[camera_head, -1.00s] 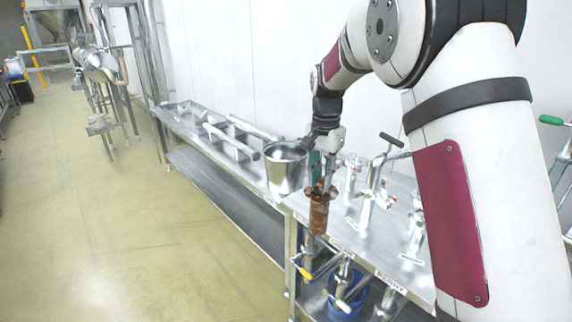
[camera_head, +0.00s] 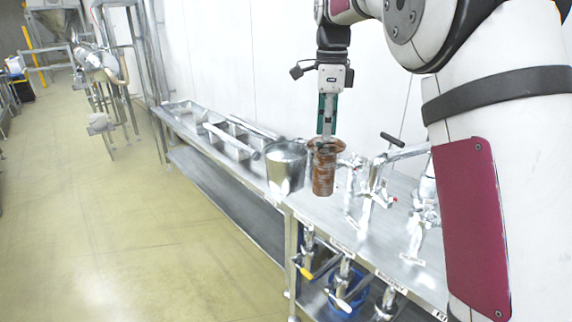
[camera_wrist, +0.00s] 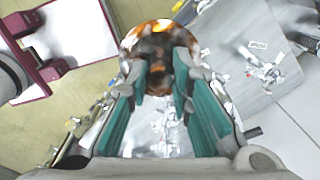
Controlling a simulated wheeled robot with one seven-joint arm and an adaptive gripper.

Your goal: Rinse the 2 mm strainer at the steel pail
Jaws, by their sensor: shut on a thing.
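The strainer (camera_head: 323,172) is a narrow cylinder with a flared rim, coated in brown residue. My gripper (camera_head: 327,130) points down and is shut on it at its upper end, holding it upright. The steel pail (camera_head: 286,170) stands on the bench, just left of the strainer in the head view. The strainer appears beside the pail, not inside it. In the wrist view, the brown strainer (camera_wrist: 158,48) shows at the tips of the green finger pads. The strainer's mesh size cannot be read, and the pail's contents are not clear.
A steel bench (camera_head: 250,150) runs along the white wall, with trays (camera_head: 190,112) at its far end. Metal valve fittings (camera_head: 372,185) stand right of the strainer. A blue container (camera_head: 345,298) sits on the shelf below. The floor at left is clear.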

